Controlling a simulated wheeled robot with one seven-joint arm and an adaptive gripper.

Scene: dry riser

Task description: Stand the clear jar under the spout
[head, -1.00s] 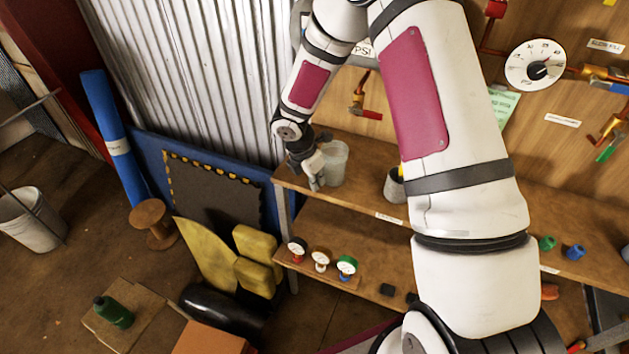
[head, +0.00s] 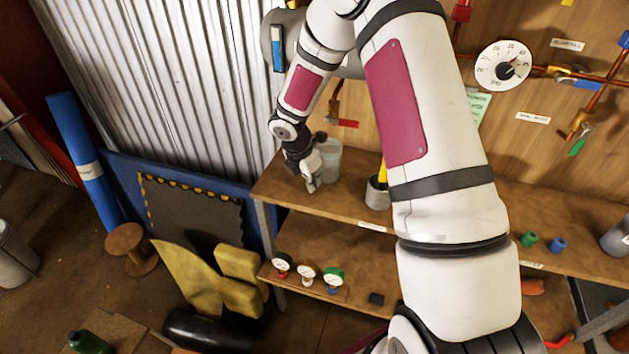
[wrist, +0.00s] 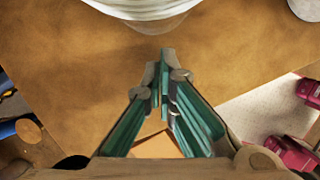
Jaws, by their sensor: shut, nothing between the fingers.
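The clear jar (head: 329,162) stands upright near the left end of the upper wooden shelf in the head view. Its round lower part shows at the top of the wrist view (wrist: 148,14). My gripper (head: 312,184) is beside the jar on its near side, low over the shelf. In the wrist view its fingertips (wrist: 164,62) are together and empty, just short of the jar. I cannot tell whether they touch it. A copper fitting with a red lever (head: 347,123), possibly the spout, is on the wall behind the jar, partly hidden by my arm.
A grey cup (head: 377,193) with something yellow in it stands right of the jar on the upper shelf (head: 335,203). Several small gauges (head: 306,275) line the lower shelf. A blue board (head: 125,170) leans left of the shelves. Clear shelf lies between jar and cup.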

